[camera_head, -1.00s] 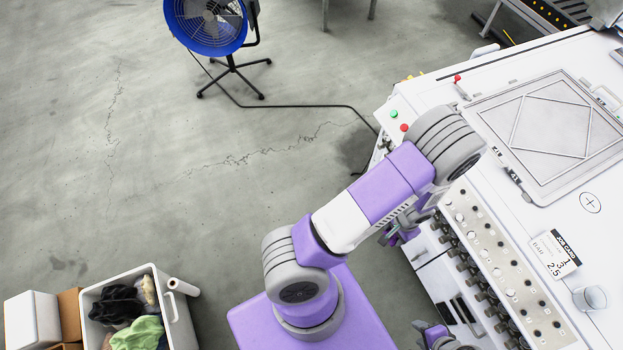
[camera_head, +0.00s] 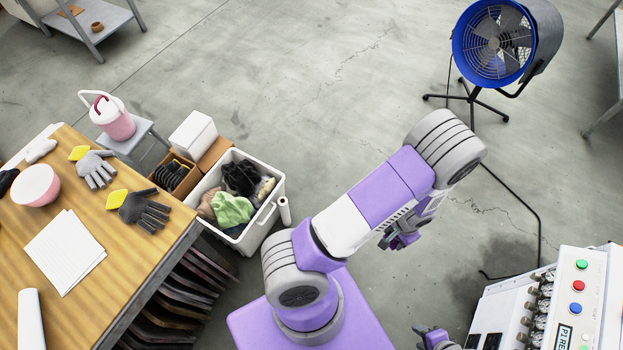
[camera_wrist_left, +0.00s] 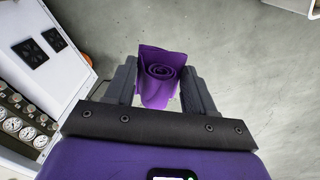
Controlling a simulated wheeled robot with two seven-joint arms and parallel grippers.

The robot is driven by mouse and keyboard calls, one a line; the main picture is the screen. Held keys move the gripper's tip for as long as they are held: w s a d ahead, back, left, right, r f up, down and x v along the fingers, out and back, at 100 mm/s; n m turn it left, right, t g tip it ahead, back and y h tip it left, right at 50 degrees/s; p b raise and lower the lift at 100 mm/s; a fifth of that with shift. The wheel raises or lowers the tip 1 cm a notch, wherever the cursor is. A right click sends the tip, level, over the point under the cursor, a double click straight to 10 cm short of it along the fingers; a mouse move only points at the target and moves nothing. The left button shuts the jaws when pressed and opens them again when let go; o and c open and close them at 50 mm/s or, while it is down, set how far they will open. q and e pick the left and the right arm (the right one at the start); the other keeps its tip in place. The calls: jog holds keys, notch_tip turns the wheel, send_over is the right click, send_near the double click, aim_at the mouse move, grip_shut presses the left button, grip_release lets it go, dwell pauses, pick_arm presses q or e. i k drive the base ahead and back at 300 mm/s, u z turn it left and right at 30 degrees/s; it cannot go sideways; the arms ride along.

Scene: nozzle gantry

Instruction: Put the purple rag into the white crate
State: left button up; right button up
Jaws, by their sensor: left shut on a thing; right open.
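The purple rag (camera_wrist_left: 160,84) is rolled up and held between the fingers of my left gripper (camera_wrist_left: 158,72) in the left wrist view. In the head view my left gripper (camera_head: 400,238) hangs over the floor, right of the crate and well apart from it; I cannot tell the rag from the gripper there. The white crate (camera_head: 264,228) stands on the floor left of my arm, open at the top. It holds black, green, tan and brownish cloths. My right gripper (camera_head: 434,338) is open, at the bottom edge, partly cut off.
A wooden table (camera_head: 125,250) with gloves and a pink bowl stands left of the crate. A cardboard box (camera_head: 172,178) and a white box (camera_head: 193,134) adjoin the crate. A blue fan (camera_head: 497,45) stands at the back right. A white machine (camera_head: 560,300) is at the lower right.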

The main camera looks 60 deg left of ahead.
aim_at(209, 195)
jog(key=u, duration=1.5)
jog(key=i, duration=3.7)
jog(key=u, duration=2.65)
jog(key=i, duration=2.15)
jog(key=u, duration=0.75)
